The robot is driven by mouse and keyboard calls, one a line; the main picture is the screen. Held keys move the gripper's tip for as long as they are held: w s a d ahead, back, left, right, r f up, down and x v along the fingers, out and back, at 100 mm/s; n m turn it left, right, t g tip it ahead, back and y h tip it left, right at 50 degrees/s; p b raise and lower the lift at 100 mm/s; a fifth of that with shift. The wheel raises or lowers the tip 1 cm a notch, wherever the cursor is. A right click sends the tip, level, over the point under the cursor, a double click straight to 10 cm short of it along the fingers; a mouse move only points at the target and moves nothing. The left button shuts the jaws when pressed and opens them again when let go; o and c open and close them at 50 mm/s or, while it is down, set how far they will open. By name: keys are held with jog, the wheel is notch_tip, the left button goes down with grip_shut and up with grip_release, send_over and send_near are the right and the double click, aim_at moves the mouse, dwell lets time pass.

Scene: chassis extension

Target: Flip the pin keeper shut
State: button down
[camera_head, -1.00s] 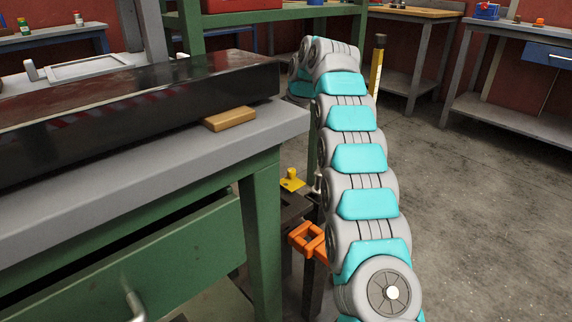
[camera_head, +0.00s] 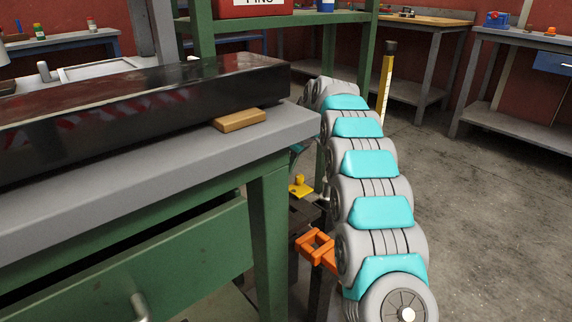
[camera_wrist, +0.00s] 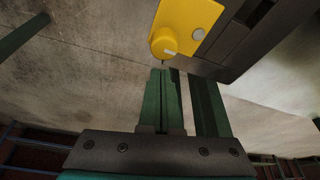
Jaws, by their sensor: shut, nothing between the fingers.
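The pin keeper, a yellow plate with a round yellow knob (camera_head: 300,187), sits low beyond the corner of the green bench, on a dark frame. It shows larger in the wrist view (camera_wrist: 193,22), at the top, beside a dark bar. My gripper (camera_wrist: 161,72) is shut and empty, its fingertips just below the yellow knob in that picture. Whether they touch it I cannot tell. In the head view my gripper is hidden behind the bench and my arm.
The grey-topped green bench (camera_head: 200,170) stands close on the left, with a tan block (camera_head: 240,120) at its edge. An orange bracket (camera_head: 316,246) sits below the keeper beside my arm. A yellow post (camera_head: 385,85) stands behind. The floor at right is clear.

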jog(key=shift+s+d+r, duration=0.1)
jog(key=shift+s+d, duration=0.35)
jog(key=shift+d, duration=0.2)
